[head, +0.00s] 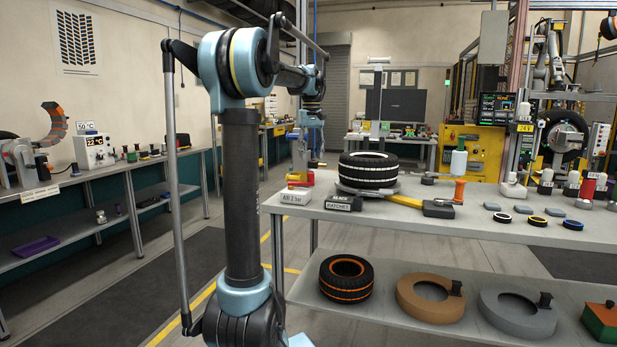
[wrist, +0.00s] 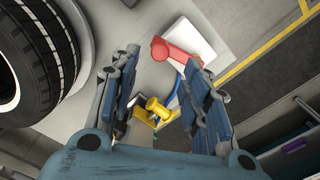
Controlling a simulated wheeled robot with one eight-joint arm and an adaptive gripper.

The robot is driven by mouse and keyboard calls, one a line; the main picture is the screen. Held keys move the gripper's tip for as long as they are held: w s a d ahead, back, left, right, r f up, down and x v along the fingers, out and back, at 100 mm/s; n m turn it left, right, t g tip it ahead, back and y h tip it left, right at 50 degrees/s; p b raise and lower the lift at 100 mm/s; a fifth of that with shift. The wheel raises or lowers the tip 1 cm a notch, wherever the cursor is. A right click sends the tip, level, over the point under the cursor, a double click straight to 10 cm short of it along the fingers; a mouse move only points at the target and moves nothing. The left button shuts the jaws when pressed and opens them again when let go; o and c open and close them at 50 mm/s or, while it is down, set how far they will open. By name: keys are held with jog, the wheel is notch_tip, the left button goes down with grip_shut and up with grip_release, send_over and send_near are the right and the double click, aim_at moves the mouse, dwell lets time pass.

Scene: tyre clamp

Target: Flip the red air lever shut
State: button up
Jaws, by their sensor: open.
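The red air lever (wrist: 174,53) lies between and just beyond the tips of my gripper (wrist: 160,66) in the wrist view. My gripper's two blue-padded fingers are spread wide, with nothing held. A yellow round fitting (wrist: 157,107) and a blue hose sit below the lever, at the table's edge. In the head view the red lever (head: 299,177) shows small at the table's left end, behind the "AIR 2.5 bar" sign (head: 295,197). My arm hangs down above that corner. I cannot tell contact between fingers and lever.
A tyre (head: 368,170) lies on a plate near the lever; it also fills the wrist view's left side (wrist: 38,55). A black ratchet block (head: 343,204) and a yellow-handled tool (head: 405,201) lie in front. A lower shelf holds several rings and a tyre.

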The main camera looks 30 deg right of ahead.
aim_at(311, 173)
notch_tip(311, 173, down, 9)
jog(key=shift+r, duration=0.1)
dwell(0.3)
grip_shut()
